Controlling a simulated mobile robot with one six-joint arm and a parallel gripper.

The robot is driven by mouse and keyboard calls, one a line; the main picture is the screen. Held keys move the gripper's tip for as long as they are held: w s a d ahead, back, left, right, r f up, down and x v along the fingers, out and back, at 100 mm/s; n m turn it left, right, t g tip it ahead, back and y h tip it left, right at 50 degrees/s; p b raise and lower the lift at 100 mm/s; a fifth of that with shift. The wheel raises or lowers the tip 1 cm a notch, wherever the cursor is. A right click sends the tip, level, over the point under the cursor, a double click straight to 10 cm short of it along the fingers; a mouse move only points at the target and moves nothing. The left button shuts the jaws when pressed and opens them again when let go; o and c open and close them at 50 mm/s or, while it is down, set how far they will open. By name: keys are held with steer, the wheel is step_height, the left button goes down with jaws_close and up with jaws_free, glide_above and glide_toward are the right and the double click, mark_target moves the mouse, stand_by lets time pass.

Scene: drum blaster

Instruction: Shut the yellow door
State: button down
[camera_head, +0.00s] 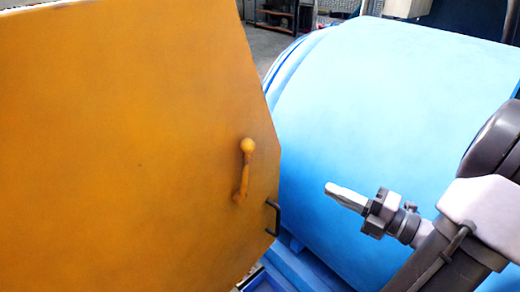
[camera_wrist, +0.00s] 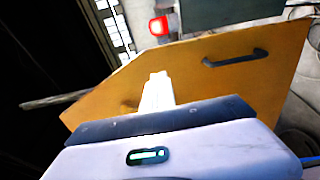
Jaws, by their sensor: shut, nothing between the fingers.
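The yellow door (camera_head: 120,130) fills the left half of the head view, and stands open with its face toward the camera. It has a yellow lever handle (camera_head: 244,172) near its right edge and a dark pull handle (camera_head: 273,217) at that edge. In the wrist view the door (camera_wrist: 215,85) lies beyond my gripper, with a dark handle (camera_wrist: 235,58) on it. My gripper (camera_head: 332,190) is shut and empty, to the right of the door's edge in the head view, in front of the blue drum. Its fingers also show in the wrist view (camera_wrist: 157,80). I see no contact with the door.
The large blue drum housing (camera_head: 390,110) takes up the right side behind my gripper. A dark shelf (camera_head: 278,14) stands on the floor far back. A red light (camera_wrist: 159,26) shows beyond the door in the wrist view.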

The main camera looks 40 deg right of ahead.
mark_target(277, 163)
steer(key=b+x, duration=0.3)
steer(key=x, duration=1)
steer(key=shift+w+f+b, duration=0.1)
steer(key=shift+w+b, duration=0.05)
steer(key=shift+b, duration=0.25)
steer(key=shift+w, duration=0.4)
